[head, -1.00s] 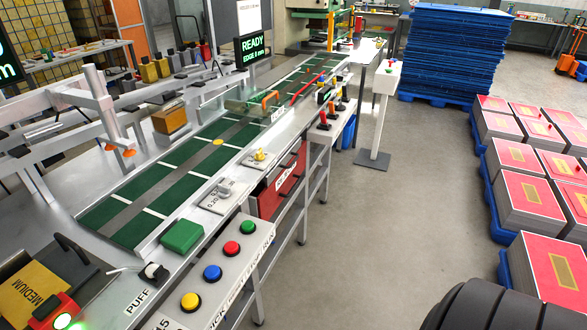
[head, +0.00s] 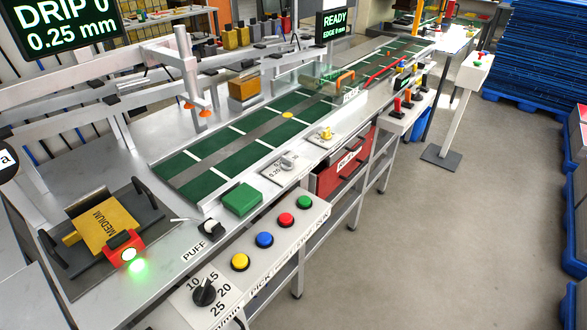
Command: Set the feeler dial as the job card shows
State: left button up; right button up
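A small dial with a pale grey knob (head: 287,161) sits on a white plate (head: 272,174) along the front edge of the bench. One plate number seems to read 0.20; the others and the knob's exact pointing are too small to tell. A yellow plate (head: 104,228) marked MEDIUM lies on a dark tray (head: 62,270) at the left. A black screen (head: 66,24) reads DRIP 0 and 0.25 mm. I cannot make out a job card for certain. Neither of my grippers is in view.
A second black dial (head: 204,292), marked 10 to 25, is at the front, near yellow (head: 240,261), blue (head: 264,240), red (head: 286,219) and green (head: 304,202) buttons. A green block (head: 241,199) is left of the small dial. Floor (head: 430,240) at right is clear.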

aim_at(287, 164)
jog(key=i+l, duration=0.5)
jog(key=l, duration=0.25)
jog(key=i+l+u, duration=0.1)
jog(key=i+l, duration=0.4)
jog(key=l, duration=0.25)
jog(key=i+l, duration=0.25)
jog(key=l, duration=0.15)
jog(key=u, duration=1.3)
